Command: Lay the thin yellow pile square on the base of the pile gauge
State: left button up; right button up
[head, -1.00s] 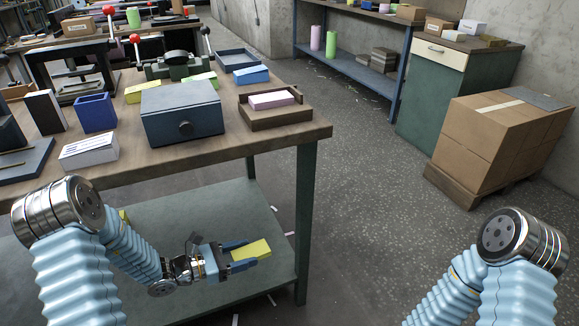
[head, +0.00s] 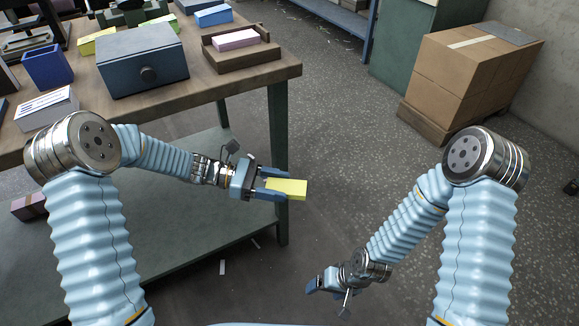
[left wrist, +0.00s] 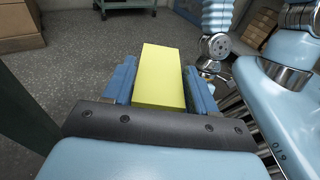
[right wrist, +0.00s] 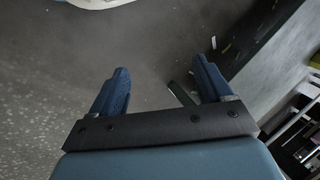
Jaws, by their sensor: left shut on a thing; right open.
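The thin yellow pile (head: 294,189) is a flat bright yellow block. My left gripper (head: 279,186) is shut on it, just right of the workbench's front leg and clear of any surface. In the left wrist view the yellow pile (left wrist: 160,72) lies lengthwise between both blue fingers. My right gripper (head: 318,285) hangs low over the floor; its fingers are apart and empty in the right wrist view (right wrist: 161,68). Nothing is plainly marked as the pile gauge; a brown wooden holder (head: 242,59) with raised sides, bearing a pink block (head: 236,40), stands at the bench's right corner.
A dark blue drawer box (head: 145,75), an open blue bin (head: 48,66) and a white-labelled box (head: 45,108) stand on the bench. Another yellow block (head: 97,40) lies behind. Cardboard boxes (head: 465,80) stand on a pallet at right.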

jog(key=w+a+r+n, duration=0.1)
jog(key=w+a+r, duration=0.1)
jog(key=a+r, duration=0.1)
jog(key=w+a+r+n, duration=0.2)
jog(key=a+r, duration=0.1)
jog(key=r, duration=0.2)
jog(key=w+a+r+n, duration=0.2)
jog(key=a+r, duration=0.2)
jog(key=shift+w, duration=0.2)
jog(key=a+r+n+t+h, duration=0.1)
jog(key=a+r+n, duration=0.15)
jog(key=r, duration=0.85)
jog(key=a+r+n, duration=0.1)
jog(key=a+r, duration=0.3)
jog(key=r, duration=0.6)
notch_tip(320, 180, up, 10)
jog(key=s+d+t, duration=0.1)
jog(key=d, duration=0.1)
jog(key=n+g, duration=0.2)
jog(key=n, duration=0.7)
send_over(296, 186)
jog(key=d, duration=0.5)
notch_tip(296, 186, down, 6)
jog(key=y, duration=0.1)
jog(key=shift+n, duration=0.35)
jog(key=x, duration=1.2)
jog(key=shift+s+d+f, duration=0.1)
jog(key=shift+s+f, duration=0.1)
